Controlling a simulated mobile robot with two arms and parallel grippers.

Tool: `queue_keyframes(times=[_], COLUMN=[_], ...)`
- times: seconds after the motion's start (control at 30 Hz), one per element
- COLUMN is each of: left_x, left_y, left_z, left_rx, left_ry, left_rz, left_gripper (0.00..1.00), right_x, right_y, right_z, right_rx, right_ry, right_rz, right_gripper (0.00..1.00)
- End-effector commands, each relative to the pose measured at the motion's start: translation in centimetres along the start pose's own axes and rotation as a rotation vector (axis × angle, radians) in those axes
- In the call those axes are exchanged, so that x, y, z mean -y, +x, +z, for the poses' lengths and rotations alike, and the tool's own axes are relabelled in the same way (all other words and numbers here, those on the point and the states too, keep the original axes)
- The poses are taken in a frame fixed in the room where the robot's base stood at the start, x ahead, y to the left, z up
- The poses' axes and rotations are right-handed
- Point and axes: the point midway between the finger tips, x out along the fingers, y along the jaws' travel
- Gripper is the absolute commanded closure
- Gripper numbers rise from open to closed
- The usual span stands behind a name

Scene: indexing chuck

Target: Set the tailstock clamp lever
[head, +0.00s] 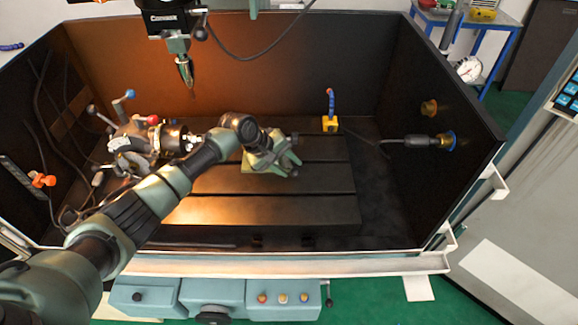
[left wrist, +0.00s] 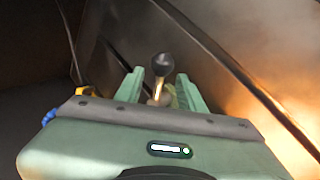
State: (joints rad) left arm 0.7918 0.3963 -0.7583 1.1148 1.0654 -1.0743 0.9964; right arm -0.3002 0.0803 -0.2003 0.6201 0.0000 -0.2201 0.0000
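The clamp lever shows in the left wrist view as a black ball knob (left wrist: 163,64) on a short metal stem. It stands between the two green fingers of my left gripper (left wrist: 160,82), which are spread apart with a gap on both sides of the stem. In the head view my left gripper (head: 282,160) points down over the dark slotted table (head: 310,205), right of the indexing chuck (head: 172,138). My arm and gripper hide most of the tailstock there, and I cannot make out the lever clearly. My right gripper is not in view.
The machine's spindle (head: 185,70) hangs above, at the back left. A dark nozzle (head: 408,141) sticks out from the right wall. The table's right and front parts are clear.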

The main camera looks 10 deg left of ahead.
Motion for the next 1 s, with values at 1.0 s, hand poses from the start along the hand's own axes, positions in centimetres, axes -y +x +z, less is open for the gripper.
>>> queue_keyframes(times=[1.0], left_x=[1.2], left_y=[-8.0], left_z=[-0.1], left_rx=[-0.001], left_ry=[-0.001], left_rz=[-0.022], left_gripper=[0.69], right_x=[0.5], right_y=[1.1], right_z=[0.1], right_rx=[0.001], right_ry=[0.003], right_rz=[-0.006], right_gripper=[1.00])
